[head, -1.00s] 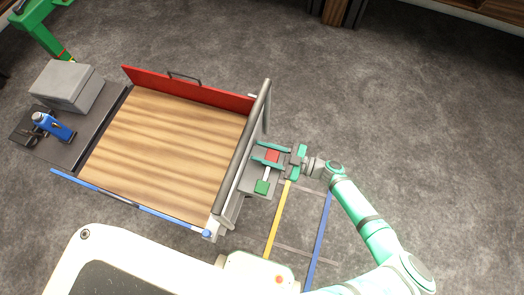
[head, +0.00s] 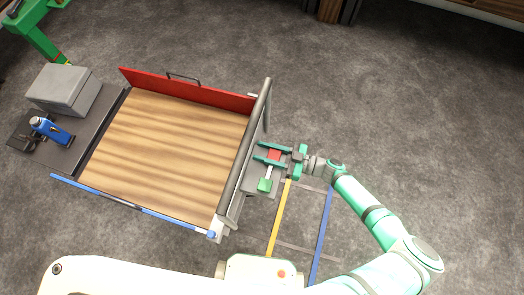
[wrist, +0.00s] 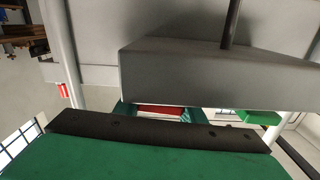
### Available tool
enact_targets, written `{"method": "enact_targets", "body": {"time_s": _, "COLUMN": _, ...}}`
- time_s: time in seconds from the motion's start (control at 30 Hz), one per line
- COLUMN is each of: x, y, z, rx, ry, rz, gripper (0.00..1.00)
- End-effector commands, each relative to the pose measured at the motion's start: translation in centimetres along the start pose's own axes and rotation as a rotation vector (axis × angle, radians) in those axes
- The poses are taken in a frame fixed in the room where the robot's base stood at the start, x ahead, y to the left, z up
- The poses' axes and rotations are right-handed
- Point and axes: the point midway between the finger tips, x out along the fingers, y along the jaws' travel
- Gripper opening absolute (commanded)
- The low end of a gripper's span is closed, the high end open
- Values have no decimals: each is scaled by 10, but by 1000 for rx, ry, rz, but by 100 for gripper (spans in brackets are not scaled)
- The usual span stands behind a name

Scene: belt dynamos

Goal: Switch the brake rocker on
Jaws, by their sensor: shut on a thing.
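A grey panel (head: 251,182) beside the wooden bed carries a red block (head: 274,154) and a green block (head: 264,185), with a pale bar between them. No label shows which part is the brake rocker. My gripper (head: 263,152) reaches in from the right with its two teal fingers on either side of the red block, shut on it. In the wrist view the red block (wrist: 160,109) shows as a strip between the fingers, mostly hidden by a grey part in front. The green block (wrist: 256,117) is to its right, clear of the fingers.
The wooden bed (head: 165,145) has a grey rail (head: 245,150) close left of the panel, a red board (head: 185,90) behind and a blue bar (head: 130,208) in front. Yellow (head: 278,220) and blue (head: 320,230) strips lie below my arm. The floor at right is clear.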

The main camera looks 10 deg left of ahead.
Motion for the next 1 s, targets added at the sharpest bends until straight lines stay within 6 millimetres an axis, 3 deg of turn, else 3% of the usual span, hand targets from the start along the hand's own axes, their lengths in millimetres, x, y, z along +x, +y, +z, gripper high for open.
{"method": "enact_targets", "body": {"time_s": 0.03, "x": -1, "y": 0, "z": 0, "rx": 0, "ry": 0, "rz": -1, "gripper": 0}}
{"method": "enact_targets", "body": {"time_s": 0.07, "x": -1, "y": 0, "z": 0, "rx": 0, "ry": 0, "rz": -1, "gripper": 43}}
{"method": "enact_targets", "body": {"time_s": 0.1, "x": -1, "y": 0, "z": 0, "rx": 0, "ry": 0, "rz": -1, "gripper": 53}}
{"method": "enact_targets", "body": {"time_s": 0.13, "x": -1, "y": 0, "z": 0, "rx": 0, "ry": 0, "rz": -1, "gripper": 55}}
{"method": "enact_targets", "body": {"time_s": 0.43, "x": -1, "y": 0, "z": 0, "rx": -1, "ry": -1, "rz": -2, "gripper": 55}}
{"method": "enact_targets", "body": {"time_s": 0.57, "x": -11, "y": 0, "z": 0, "rx": -1, "ry": -1, "rz": -1, "gripper": 55}}
{"method": "enact_targets", "body": {"time_s": 1.0, "x": -87, "y": 0, "z": 0, "rx": -1, "ry": -2, "rz": -1, "gripper": 55}}
